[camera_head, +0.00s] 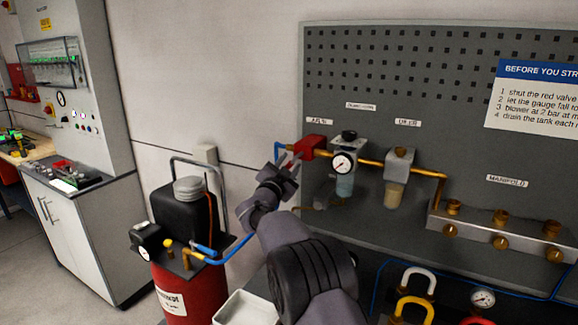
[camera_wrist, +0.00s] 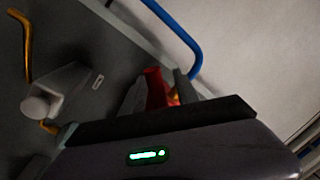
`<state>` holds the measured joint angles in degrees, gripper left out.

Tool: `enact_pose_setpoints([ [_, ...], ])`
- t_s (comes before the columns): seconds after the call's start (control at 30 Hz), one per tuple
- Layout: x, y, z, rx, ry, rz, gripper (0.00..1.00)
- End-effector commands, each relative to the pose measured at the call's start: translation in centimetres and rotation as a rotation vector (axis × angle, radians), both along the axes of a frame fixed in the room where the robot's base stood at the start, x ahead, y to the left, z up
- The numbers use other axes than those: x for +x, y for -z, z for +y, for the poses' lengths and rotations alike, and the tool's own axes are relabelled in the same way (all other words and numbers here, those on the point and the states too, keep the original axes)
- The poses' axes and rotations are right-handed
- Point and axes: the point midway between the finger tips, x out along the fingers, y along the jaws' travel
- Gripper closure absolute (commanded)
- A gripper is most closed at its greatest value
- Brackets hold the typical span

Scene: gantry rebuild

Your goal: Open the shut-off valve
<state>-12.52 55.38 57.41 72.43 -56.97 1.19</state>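The shut-off valve (camera_head: 309,146) is red and sits at the left end of the brass pipe on the grey board, where a blue hose meets it. Its red part also shows in the wrist view (camera_wrist: 155,89). My gripper (camera_head: 286,155) is at the valve's left side in the head view, its fingers spread. In the wrist view the dark fingers stand on both sides of the red part. I cannot tell whether they touch it. The lower part of the valve is hidden behind the gripper in the wrist view.
Right of the valve are a regulator with a gauge (camera_head: 343,163), an oiler (camera_head: 398,165) and a brass-fitted manifold (camera_head: 499,235). A red compressor tank (camera_head: 186,290) stands below left. A white tray (camera_head: 243,309) and padlocks (camera_head: 414,308) are low in front.

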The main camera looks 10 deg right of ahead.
Motion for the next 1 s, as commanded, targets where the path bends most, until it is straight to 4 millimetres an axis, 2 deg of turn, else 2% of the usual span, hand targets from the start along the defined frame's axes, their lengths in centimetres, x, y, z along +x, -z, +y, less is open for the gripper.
enact_pose_setpoints([
  [0.2, -0.1, 0.0, 0.1, 0.0, 0.0, 0.0, 0.63],
  [0.33, -1.5, 0.2, 0.9, 0.0, -0.001, 0.002, 0.63],
  [0.8, -13.3, 1.7, 6.8, -0.001, -0.003, 0.001, 0.63],
  [1.0, -15.3, 2.1, 7.8, -0.001, -0.001, 0.0, 0.63],
])
